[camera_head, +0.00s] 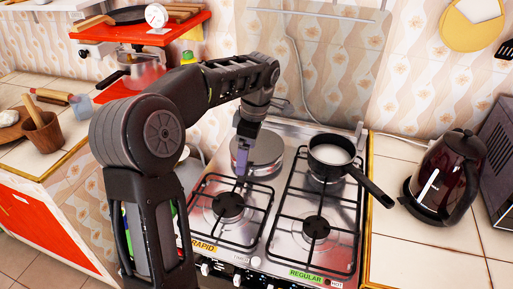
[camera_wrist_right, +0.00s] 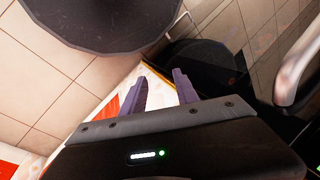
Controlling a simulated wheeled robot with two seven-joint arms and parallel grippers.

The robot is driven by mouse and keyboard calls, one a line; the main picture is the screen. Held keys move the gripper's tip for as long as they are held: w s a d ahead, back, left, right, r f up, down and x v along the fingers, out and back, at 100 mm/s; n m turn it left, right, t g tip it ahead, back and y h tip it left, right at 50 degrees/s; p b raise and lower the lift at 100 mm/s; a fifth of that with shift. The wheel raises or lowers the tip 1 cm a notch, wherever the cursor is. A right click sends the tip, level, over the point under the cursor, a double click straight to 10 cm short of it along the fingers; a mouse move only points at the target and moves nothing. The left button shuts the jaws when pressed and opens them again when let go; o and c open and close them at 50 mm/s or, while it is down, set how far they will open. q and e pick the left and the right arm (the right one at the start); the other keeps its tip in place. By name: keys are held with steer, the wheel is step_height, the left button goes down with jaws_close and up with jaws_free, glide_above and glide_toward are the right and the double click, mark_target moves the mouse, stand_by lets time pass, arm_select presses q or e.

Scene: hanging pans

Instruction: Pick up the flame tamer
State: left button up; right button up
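A round grey metal disc (camera_head: 258,152), which looks like the flame tamer, lies over the back left burner of the stove in the head view. My left gripper (camera_head: 243,172) points down at the disc's left front edge. Its purple finger overlaps the disc in the picture. I cannot tell whether it touches the disc or how far apart the fingers are. My arm hides part of the stove's left side. In the right wrist view my right gripper (camera_wrist_right: 160,78) has its two purple fingers apart, with nothing between them.
A dark saucepan (camera_head: 331,152) with pale contents sits on the back right burner, handle toward lower right. A dark red kettle (camera_head: 447,178) stands on the right counter. A red shelf (camera_head: 140,30) holds a pot (camera_head: 138,70). The front burners (camera_head: 229,205) are bare.

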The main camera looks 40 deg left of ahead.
arm_select(q)
steer(key=shift+s+a+f, duration=0.1)
steer(key=shift+a+f, duration=0.05)
steer(key=shift+f, duration=0.85)
steer(key=shift+s+a+f+p, duration=0.1)
steer(key=shift+f+p, duration=0.25)
steer(key=shift+f, duration=0.95)
steer(key=shift+s+a+f+p, duration=0.1)
steer(key=shift+f+p, duration=0.2)
steer(key=shift+f, duration=1)
steer(key=shift+c, duration=0.2)
steer(key=c, duration=1.3)
steer(key=shift+r, duration=0.15)
